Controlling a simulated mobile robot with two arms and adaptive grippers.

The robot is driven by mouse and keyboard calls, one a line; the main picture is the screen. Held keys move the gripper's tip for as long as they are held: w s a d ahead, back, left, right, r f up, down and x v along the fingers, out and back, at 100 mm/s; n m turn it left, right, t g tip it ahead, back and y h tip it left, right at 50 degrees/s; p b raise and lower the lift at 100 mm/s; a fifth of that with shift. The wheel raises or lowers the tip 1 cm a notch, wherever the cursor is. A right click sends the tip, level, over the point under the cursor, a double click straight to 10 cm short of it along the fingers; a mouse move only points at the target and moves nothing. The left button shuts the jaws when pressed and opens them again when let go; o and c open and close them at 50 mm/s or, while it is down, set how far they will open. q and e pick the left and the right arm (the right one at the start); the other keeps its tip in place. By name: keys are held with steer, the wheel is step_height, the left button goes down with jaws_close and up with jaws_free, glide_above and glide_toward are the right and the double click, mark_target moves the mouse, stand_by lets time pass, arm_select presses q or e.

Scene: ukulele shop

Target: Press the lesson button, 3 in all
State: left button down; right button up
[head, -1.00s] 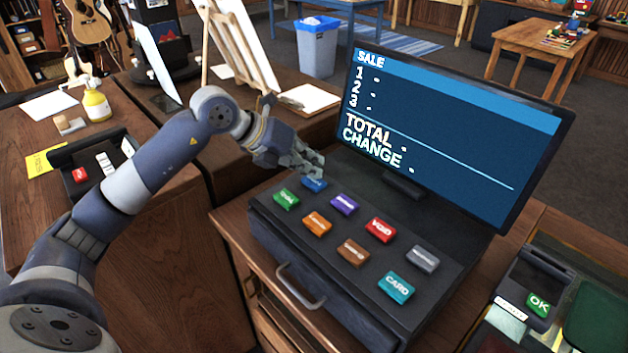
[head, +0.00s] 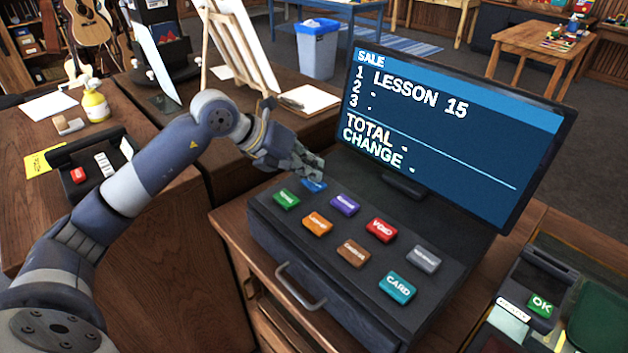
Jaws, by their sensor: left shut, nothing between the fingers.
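The register (head: 266,212) carries several coloured buttons. A blue button (head: 313,185) sits at its back left, partly covered by my left gripper (head: 314,168); its label cannot be read. My left gripper is shut and empty, its fingertips right at or just above the blue button; I cannot tell whether they touch. The screen (head: 455,140) behind the buttons reads SALE, with LESSON 15 on line 1. Lines 2 and 3, TOTAL and CHANGE show only dashes or dots. My right gripper is out of view.
Near the blue button are a green button (head: 286,199), a purple button (head: 344,205) and an orange button (head: 317,222). Red VOID (head: 381,230), brown (head: 353,251), grey (head: 425,259) and teal CARD (head: 397,286) buttons lie further right. A card terminal (head: 530,285) stands at the lower right.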

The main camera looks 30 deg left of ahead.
arm_select(q)
steer(key=shift+r+p, duration=0.55)
steer(key=shift+r, duration=0.3)
step_height(320, 180, up, 5)
steer(key=p, duration=0.3)
steer(key=shift+p, duration=0.3)
stand_by(1.6)
